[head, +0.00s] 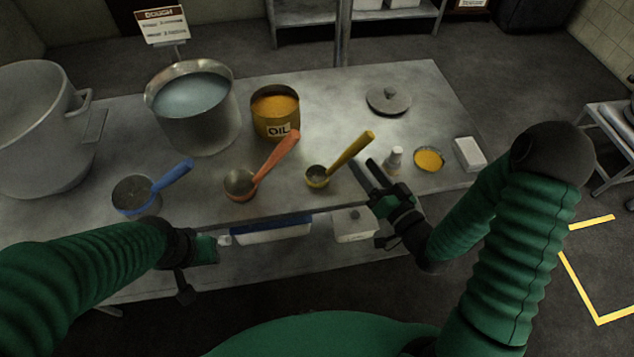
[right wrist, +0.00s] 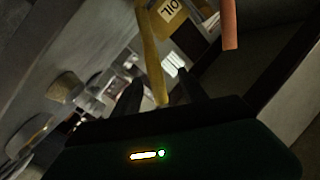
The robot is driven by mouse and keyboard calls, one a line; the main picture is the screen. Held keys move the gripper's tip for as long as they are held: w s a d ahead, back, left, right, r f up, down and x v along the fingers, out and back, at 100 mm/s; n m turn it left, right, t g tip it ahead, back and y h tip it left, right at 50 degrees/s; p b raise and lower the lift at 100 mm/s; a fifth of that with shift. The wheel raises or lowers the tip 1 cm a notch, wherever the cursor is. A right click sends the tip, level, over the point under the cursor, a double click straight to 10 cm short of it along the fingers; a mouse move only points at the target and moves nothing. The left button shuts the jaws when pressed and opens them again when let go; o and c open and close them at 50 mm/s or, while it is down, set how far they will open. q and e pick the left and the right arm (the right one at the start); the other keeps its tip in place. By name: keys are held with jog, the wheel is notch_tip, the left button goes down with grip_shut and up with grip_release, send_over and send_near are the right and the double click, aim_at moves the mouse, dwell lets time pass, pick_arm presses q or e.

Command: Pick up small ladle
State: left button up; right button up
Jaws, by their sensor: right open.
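The small ladle with a yellow handle (head: 352,150) stands on the steel table, its bowl (head: 318,177) down and its handle slanting up to the right. My right gripper (head: 364,172) is open just right of and in front of this ladle. In the right wrist view the yellow handle (right wrist: 152,60) appears between the two open fingers (right wrist: 158,92); whether they touch it cannot be told. My left gripper (head: 215,246) is low at the table's front edge, away from the ladle, and its jaw opening is unclear.
An orange ladle (head: 265,165) and a blue ladle (head: 150,188) stand to the left. Behind are an oil tin (head: 275,112), a water pot (head: 195,110) and a lid (head: 389,99). A small bottle (head: 394,160), an orange-filled bowl (head: 429,159) and a white block (head: 469,154) are right.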

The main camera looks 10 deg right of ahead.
jog(key=d+b+x, duration=0.1)
jog(key=b+x, duration=0.3)
jog(key=x, duration=0.5)
jog(key=shift+w+d, duration=0.25)
jog(key=shift+w, duration=0.1)
jog(key=shift+d+r, duration=0.1)
jog(key=shift+c, duration=2.4)
pick_arm(q)
notch_tip(320, 180, down, 6)
jog(key=d, duration=0.1)
pick_arm(e)
jog(key=shift+a, duration=0.3)
grip_shut()
